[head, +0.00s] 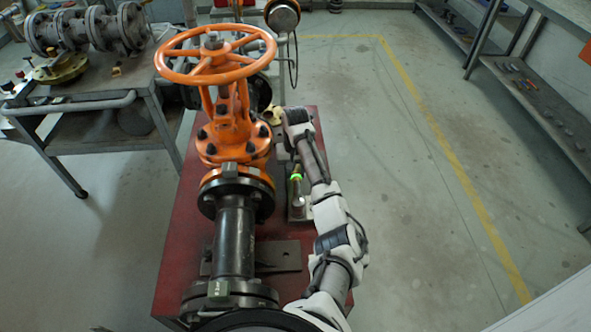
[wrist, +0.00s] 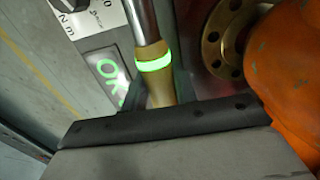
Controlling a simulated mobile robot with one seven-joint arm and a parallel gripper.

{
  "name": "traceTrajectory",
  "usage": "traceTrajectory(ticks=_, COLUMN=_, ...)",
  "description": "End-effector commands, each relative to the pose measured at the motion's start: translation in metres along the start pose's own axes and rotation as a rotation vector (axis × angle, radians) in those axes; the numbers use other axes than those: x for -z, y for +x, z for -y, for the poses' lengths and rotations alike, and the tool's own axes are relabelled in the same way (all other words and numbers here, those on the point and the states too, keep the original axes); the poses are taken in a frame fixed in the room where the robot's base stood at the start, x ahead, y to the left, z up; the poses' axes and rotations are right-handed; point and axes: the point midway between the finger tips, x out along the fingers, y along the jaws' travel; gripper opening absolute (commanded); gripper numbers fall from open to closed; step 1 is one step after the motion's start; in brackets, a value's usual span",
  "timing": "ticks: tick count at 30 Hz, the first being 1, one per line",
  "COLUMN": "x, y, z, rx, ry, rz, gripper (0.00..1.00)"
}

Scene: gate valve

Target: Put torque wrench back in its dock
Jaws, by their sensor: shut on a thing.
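The torque wrench (wrist: 147,40) shows in the wrist view as a steel shaft with a glowing green ring above a tan grip. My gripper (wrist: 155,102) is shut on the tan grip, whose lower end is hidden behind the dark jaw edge. In the head view, a green glow and a silver upright part (head: 297,188) show beside my forearm, over a small plate (head: 301,212) on the red bench; I cannot tell if this is the wrench or its dock. My gripper's fingertips are hard to make out in the head view.
A panel with a knob, "Nm" marking and a lit green "OK" display (wrist: 106,77) lies left of the shaft. The orange valve (head: 232,125) with its handwheel (head: 215,72) stands close left of my arm. The red bench (head: 175,240) carries it.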

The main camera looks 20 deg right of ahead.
Motion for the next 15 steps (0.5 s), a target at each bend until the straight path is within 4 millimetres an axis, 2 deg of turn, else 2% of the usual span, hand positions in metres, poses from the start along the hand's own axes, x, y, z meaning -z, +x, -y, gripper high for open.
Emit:
traceTrajectory(ticks=5, x=0.0010, y=-0.0023, z=-0.0002, rx=0.000, ry=0.000, rz=-0.004, gripper=0.00)
traceTrajectory(ticks=6, x=0.0010, y=-0.0023, z=-0.0002, rx=0.000, ry=0.000, rz=-0.004, gripper=0.31)
traceTrajectory(ticks=11, x=0.0007, y=-0.0017, z=-0.0001, rx=0.000, ry=0.000, rz=-0.003, gripper=0.52)
traceTrajectory(ticks=15, x=0.0005, y=-0.0010, z=0.0000, rx=0.000, ry=0.000, rz=-0.002, gripper=0.54)
